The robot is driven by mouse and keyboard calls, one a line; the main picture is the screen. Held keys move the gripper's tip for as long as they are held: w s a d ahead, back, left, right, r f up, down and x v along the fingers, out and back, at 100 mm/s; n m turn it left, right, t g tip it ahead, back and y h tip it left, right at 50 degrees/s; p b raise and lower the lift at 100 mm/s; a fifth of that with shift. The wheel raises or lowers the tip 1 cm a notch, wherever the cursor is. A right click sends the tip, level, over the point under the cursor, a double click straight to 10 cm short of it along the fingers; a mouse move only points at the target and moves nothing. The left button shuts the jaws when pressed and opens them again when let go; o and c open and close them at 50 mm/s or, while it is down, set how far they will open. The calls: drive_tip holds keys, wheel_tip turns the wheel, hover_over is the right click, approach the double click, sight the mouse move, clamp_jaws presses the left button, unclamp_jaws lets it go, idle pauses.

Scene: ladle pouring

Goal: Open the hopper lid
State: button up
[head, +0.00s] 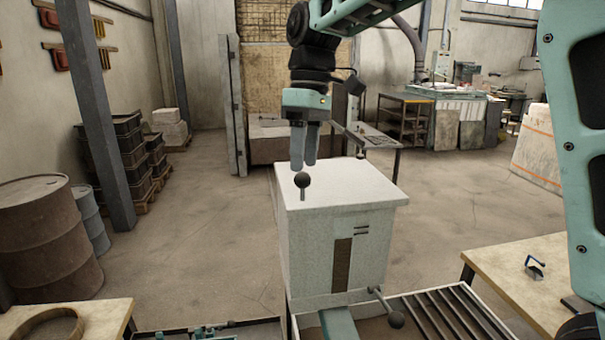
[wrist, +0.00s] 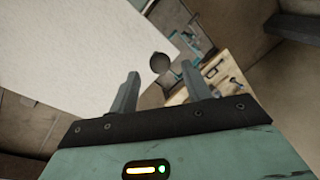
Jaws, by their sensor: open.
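The hopper (head: 321,245) is a white box with a flat white lid (head: 345,188) that lies closed on top. A dark ball knob (head: 303,180) on a short stem stands at the lid's near left part. My gripper (head: 304,166) points down above the lid, just behind or above the knob; its fingers are apart and hold nothing. In the wrist view the lid (wrist: 75,50) fills the upper left, and the knob (wrist: 159,62) shows beyond and between the open fingertips (wrist: 176,82), not touching them.
A second dark ball handle (head: 396,319) sticks out at the hopper's lower front, above a slatted tray (head: 455,315). Wooden tables stand at the front left (head: 95,322) and right (head: 530,265). The floor around the hopper is mostly clear.

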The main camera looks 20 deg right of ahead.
sight(304, 179)
drive_tip(key=shift+s+a+f+p, duration=0.1)
drive_tip(key=shift+f+p, duration=0.1)
drive_tip(key=shift+f, duration=0.6)
drive_tip(key=shift+s+a+f+p, duration=0.1)
drive_tip(key=shift+s+f+p, duration=0.05)
drive_tip(key=shift+f, duration=0.7)
drive_tip(key=shift+s+a+f+p, duration=0.1)
drive_tip(key=shift+f+p, duration=0.1)
drive_tip(key=shift+f, duration=0.6)
clamp_jaws()
drive_tip(key=shift+s+d, duration=0.1)
